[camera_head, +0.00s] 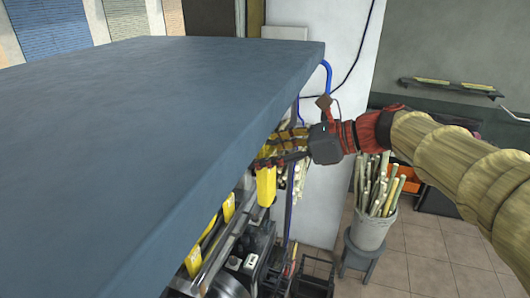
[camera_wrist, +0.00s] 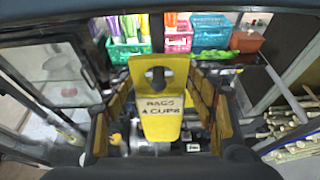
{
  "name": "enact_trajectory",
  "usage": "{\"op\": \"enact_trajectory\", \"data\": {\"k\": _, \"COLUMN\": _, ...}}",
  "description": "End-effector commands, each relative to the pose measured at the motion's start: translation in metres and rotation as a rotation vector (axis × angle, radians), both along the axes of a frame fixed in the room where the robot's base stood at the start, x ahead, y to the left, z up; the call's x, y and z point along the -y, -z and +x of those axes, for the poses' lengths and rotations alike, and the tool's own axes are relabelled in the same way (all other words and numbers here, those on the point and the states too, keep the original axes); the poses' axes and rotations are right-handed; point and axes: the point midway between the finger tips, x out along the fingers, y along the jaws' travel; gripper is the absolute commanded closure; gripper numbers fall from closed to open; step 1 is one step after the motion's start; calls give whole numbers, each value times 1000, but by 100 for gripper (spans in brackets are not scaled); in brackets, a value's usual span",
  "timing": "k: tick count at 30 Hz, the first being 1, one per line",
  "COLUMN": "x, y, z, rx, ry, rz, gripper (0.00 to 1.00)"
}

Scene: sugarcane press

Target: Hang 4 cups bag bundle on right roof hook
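The yellow bag bundle (camera_wrist: 160,123) shows in the wrist view as a card with a round hole near its top and the words "BAGS 4 CUPS". It stands between the two spread fingers of my gripper (camera_wrist: 158,100), and gaps show on both sides of the card. In the head view my gripper (camera_head: 276,149) is under the right edge of the blue-grey roof (camera_head: 170,120), with a yellow bundle (camera_head: 266,188) hanging just below its fingertips. The roof hook is hidden, so I cannot tell whether the bundle hangs on it.
More yellow pieces (camera_head: 228,208) hang along the cart's side under the roof. A bucket of cane (camera_head: 371,233) stands on a stool to the right. A white wall pillar (camera_head: 335,70) is behind. Coloured baskets (camera_wrist: 211,37) show at the top of the wrist view.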

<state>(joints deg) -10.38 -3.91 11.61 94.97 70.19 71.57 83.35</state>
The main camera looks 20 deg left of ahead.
Motion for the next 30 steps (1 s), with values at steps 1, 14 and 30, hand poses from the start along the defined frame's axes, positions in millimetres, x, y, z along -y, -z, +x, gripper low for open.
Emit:
{"op": "enact_trajectory", "data": {"k": 1, "x": 0, "y": 0, "z": 0, "rx": 0, "ry": 0, "rz": 0, "gripper": 39}}
{"op": "enact_trajectory", "data": {"k": 14, "x": 2, "y": 0, "z": 0, "rx": -1, "ry": 0, "rz": -1, "gripper": 33}}
{"op": "enact_trajectory", "data": {"k": 30, "x": 85, "y": -34, "z": -5, "rx": 1, "ry": 4, "rz": -1, "gripper": 33}}
